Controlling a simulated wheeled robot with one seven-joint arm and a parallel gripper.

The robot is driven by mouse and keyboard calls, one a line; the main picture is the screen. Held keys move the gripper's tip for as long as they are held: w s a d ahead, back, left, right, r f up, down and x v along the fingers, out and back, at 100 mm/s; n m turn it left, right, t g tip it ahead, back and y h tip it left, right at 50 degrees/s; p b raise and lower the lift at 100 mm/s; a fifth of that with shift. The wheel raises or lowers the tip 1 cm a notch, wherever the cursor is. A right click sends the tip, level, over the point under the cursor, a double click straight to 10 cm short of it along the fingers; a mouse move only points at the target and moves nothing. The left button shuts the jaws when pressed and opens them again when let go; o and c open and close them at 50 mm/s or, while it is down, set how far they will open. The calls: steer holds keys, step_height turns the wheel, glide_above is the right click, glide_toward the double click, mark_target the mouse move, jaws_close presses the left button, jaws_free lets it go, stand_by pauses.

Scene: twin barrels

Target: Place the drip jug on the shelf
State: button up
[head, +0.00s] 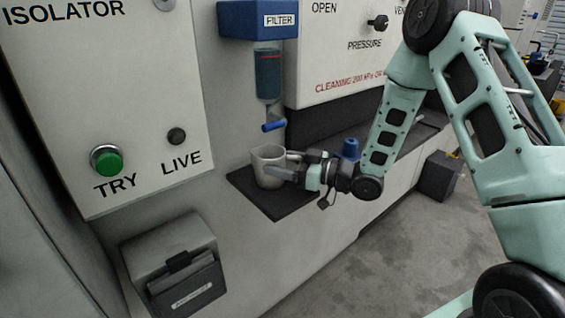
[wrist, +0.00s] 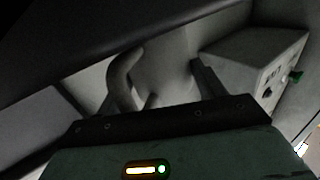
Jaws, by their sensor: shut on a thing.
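The drip jug (head: 267,165) is a pale grey mug-like vessel. In the head view it stands upright at the dark shelf (head: 272,202), below the filter's blue tap (head: 273,126). It appears to rest on the shelf, though the contact at its base is hard to tell. My gripper (head: 291,167) reaches in from the right and is shut on the jug's right side. In the dim wrist view the jug (wrist: 167,65) and its curved handle show between my fingers. The jug's inside is mostly hidden.
The filter (head: 268,75) hangs above the jug under a blue block. An isolator panel (head: 105,110) with a green button is at left, with a grey box (head: 170,245) below it. A blue knob (head: 351,148) stands behind my wrist.

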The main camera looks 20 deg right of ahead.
steer(key=shift+f, duration=0.15)
steer(key=o, duration=1.1)
steer(key=shift+c, duration=0.2)
steer(key=shift+s+d, duration=0.1)
steer(key=shift+d, duration=0.05)
steer(key=b+v, duration=0.1)
steer(key=v, duration=1)
steer(key=shift+s+d, duration=0.25)
steer(key=shift+s, duration=0.05)
